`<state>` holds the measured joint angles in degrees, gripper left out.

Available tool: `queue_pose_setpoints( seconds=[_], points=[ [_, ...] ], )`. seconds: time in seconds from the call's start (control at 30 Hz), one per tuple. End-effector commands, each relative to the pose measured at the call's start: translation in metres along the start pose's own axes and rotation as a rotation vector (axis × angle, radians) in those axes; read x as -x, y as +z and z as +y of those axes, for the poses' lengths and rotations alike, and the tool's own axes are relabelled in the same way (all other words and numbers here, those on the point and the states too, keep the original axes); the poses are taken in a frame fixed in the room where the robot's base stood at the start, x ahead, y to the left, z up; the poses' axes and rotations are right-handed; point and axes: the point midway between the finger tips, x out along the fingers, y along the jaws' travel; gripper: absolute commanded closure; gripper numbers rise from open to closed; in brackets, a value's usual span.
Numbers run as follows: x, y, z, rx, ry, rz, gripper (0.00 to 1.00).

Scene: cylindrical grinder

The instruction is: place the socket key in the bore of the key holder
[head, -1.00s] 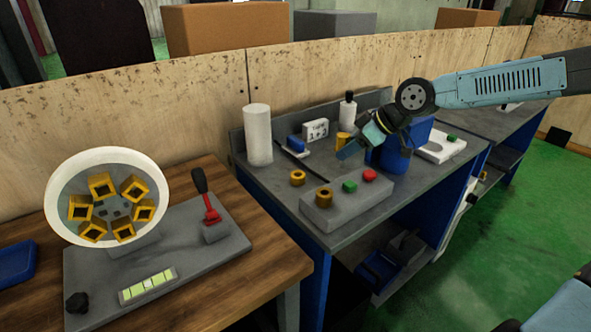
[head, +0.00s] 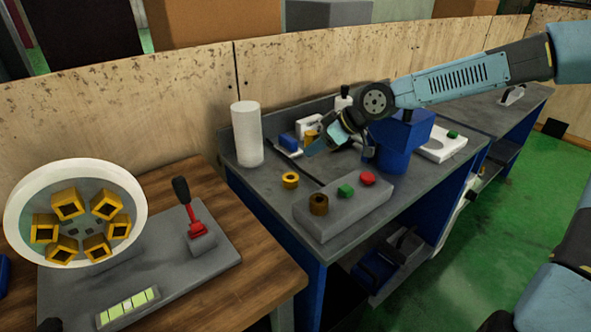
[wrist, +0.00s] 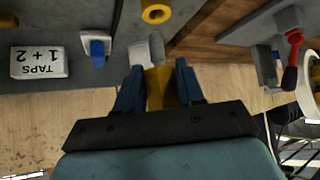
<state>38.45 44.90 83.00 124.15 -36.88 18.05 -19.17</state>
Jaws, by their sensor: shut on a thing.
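My gripper (head: 316,149) is above the grey bench, pointing down and left in the head view. In the wrist view its two dark blue fingers (wrist: 160,90) are shut on a yellow-brass piece (wrist: 158,86), which I take for the socket key. A pale grey part shows just beyond the fingertips; I cannot tell if it belongs to the key. A brass ring with a dark hole (head: 290,180) lies on the bench, apart from the gripper. I cannot tell which ring is the key holder's bore.
A white roll (head: 247,134), a blue item (head: 288,141) and a TAPS box (wrist: 39,62) stand behind. The block bears green and red parts. A blue bin (head: 393,150) is right. The wooden table holds a chuck (head: 80,214) and red-based lever (head: 199,229).

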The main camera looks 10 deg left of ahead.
Motion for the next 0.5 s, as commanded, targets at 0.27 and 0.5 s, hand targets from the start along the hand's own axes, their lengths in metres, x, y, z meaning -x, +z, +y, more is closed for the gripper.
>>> queue_pose_setpoints(
  seconds=[0.27, 0.5],
  points=[
    [-0.041, -0.003, -0.003, 0.005, -0.002, -0.001, 1.00],
    [-0.072, 0.000, -0.003, 0.003, -0.001, 0.000, 1.00]
  ],
)
